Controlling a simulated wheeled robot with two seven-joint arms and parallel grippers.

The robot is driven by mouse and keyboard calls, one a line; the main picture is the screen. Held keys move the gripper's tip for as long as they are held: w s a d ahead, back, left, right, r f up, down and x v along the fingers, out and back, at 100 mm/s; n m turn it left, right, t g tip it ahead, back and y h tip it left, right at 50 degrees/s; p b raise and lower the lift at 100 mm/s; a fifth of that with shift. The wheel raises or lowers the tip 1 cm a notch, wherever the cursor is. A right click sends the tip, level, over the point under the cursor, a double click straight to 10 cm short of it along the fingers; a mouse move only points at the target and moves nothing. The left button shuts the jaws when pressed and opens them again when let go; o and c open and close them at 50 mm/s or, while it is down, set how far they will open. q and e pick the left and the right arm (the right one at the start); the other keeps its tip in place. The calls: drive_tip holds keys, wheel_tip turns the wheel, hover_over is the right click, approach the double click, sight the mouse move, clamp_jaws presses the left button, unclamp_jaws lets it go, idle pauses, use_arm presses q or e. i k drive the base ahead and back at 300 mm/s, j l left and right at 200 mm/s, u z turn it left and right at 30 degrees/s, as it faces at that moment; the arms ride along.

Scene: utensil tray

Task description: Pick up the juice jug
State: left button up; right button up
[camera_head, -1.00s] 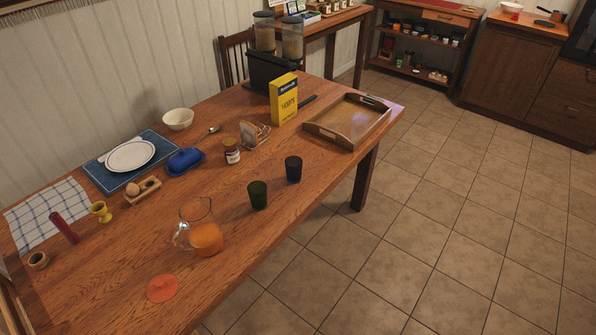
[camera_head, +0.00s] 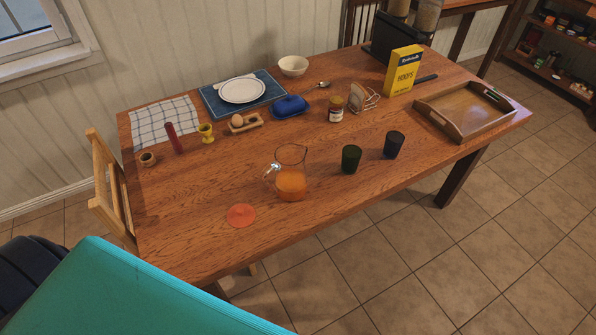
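The juice jug (camera_head: 291,183) is clear glass with orange juice in its lower part. It stands upright on the wooden table (camera_head: 215,245), near the front edge, with its handle toward the left. An orange-red round disc (camera_head: 241,215), perhaps its lid, lies flat on the table to the left and in front of the jug. Neither of my grippers shows in the head view.
Two dark cups, one green (camera_head: 351,158) and one grey (camera_head: 394,144), stand right of the jug. A wooden tray (camera_head: 448,127) sits at the right end. A teal surface (camera_head: 130,295) fills the lower left. A chair (camera_head: 110,190) stands at the table's left end.

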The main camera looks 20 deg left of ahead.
sight(291, 180)
drive_tip(key=l+u, duration=0.1)
drive_tip(key=u, duration=0.3)
drive_tip(key=i+l+u, duration=0.1)
drive_tip(key=u, duration=0.3)
drive_tip(key=l+u, duration=0.2)
drive_tip(key=u, duration=0.2)
